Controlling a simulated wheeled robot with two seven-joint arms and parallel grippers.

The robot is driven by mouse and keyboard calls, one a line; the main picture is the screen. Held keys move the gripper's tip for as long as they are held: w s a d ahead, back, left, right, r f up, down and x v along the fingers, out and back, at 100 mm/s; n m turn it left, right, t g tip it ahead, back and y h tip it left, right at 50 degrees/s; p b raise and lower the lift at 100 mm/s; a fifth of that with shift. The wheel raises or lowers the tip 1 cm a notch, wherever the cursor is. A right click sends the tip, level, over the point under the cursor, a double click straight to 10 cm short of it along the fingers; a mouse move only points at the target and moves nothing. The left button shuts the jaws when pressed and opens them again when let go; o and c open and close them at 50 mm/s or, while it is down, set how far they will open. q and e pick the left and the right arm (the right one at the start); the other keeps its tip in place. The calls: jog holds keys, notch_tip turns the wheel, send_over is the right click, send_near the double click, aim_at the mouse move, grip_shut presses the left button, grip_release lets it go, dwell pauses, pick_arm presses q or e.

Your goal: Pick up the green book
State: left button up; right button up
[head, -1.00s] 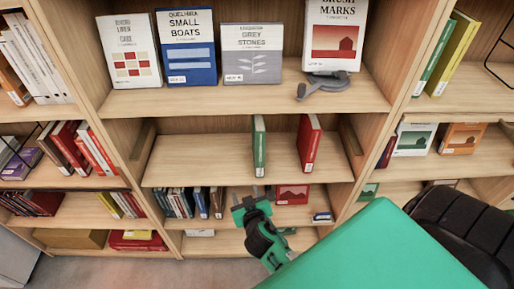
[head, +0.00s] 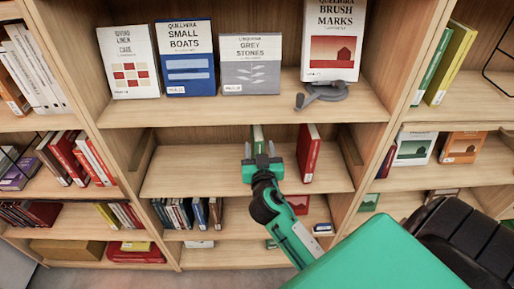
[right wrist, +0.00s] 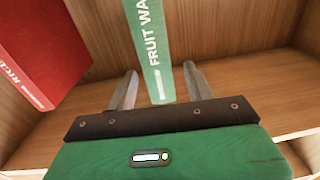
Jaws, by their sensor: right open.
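The green book (head: 258,134) stands upright on the middle shelf, its lower part hidden behind my right gripper (head: 260,152) in the head view. In the right wrist view the green book (right wrist: 148,40) shows a spine with the words "FRUIT WA". My right gripper (right wrist: 160,72) is open, with one finger on each side of the spine's end in that view. I see a gap beside the book, and I cannot tell how deep the fingers reach around it. My left gripper is not in view.
A red book (head: 308,152) stands to the right on the same shelf; it also shows in the right wrist view (right wrist: 45,45). The shelf above (head: 235,108) holds display books and a grey object (head: 325,95). The middle shelf is bare left of the green book.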

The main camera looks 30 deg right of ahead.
jog(key=x, duration=0.1)
jog(key=p+x, duration=0.1)
jog(key=x, duration=0.2)
jog(key=shift+w+d+f+p, duration=0.15)
jog(key=shift+w+f+p, duration=0.2)
jog(key=shift+p, duration=0.05)
jog(key=shift+w+d+f, duration=0.1)
jog(key=shift+w+d, duration=0.05)
jog(key=shift+w, duration=0.1)
jog(key=shift+c, duration=0.2)
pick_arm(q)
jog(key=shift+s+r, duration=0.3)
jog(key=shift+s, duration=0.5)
pick_arm(e)
grip_shut()
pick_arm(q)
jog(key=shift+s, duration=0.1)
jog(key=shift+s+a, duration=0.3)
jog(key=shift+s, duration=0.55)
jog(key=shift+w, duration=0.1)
